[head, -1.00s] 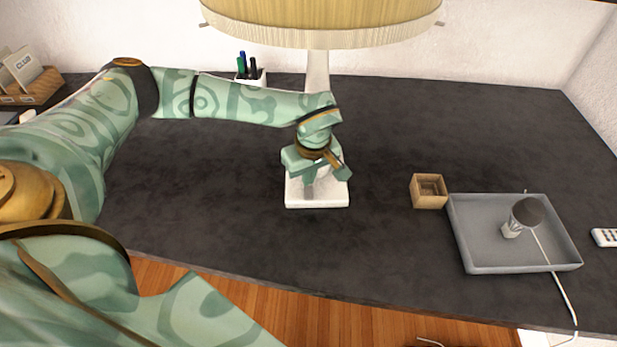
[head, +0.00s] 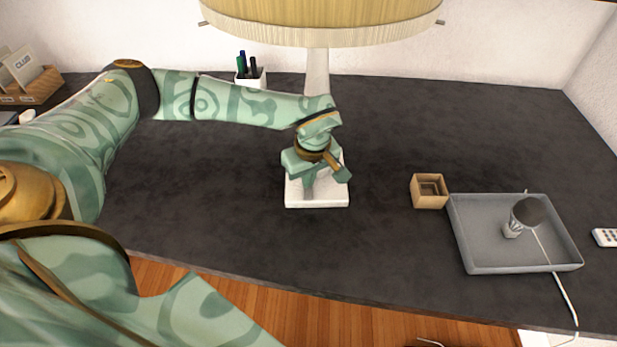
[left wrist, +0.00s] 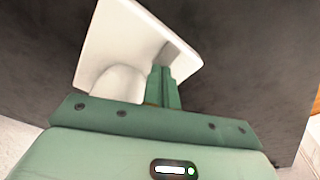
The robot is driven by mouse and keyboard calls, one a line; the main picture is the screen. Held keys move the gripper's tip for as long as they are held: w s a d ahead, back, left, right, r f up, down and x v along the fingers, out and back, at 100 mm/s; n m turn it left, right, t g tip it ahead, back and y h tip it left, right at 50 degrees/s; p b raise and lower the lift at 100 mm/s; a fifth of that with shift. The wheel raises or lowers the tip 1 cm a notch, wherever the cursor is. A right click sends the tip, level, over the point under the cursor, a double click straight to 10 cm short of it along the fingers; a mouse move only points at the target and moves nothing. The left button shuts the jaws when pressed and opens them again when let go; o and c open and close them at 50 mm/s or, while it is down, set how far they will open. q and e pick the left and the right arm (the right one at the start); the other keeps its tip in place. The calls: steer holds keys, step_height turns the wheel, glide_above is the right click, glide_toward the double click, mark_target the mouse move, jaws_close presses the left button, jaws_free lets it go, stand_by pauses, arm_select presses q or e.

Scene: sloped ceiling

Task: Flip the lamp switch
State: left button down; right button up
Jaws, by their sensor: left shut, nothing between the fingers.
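The lamp stands at the back middle of the desk, with a yellowish shade (head: 320,22), a white stem (head: 317,72) and a white square base (head: 318,197). My left gripper (head: 308,190) points down over the base, in front of the stem. In the left wrist view, its fingers (left wrist: 164,84) are shut together with nothing between them, at a grey strip, likely the switch (left wrist: 181,57), on the white base (left wrist: 112,33). The fingertips cover part of that strip; I cannot tell whether they touch it. My right gripper is not in view.
A small wooden box (head: 428,192) and a grey tray (head: 470,255) holding a microphone-like object (head: 524,214) with a cable are to the right. A pen holder (head: 250,77) stands behind my left arm. The dark desk (head: 200,220) is clear around the base.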

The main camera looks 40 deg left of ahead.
arm_select(q)
steer(key=shift+f, duration=0.55)
steer(key=shift+r, duration=0.15)
step_height(320, 180, up, 7)
steer(key=p, duration=0.6)
steer(key=shift+s+f, duration=0.1)
steer(key=shift+f, duration=0.1)
stand_by(0.4)
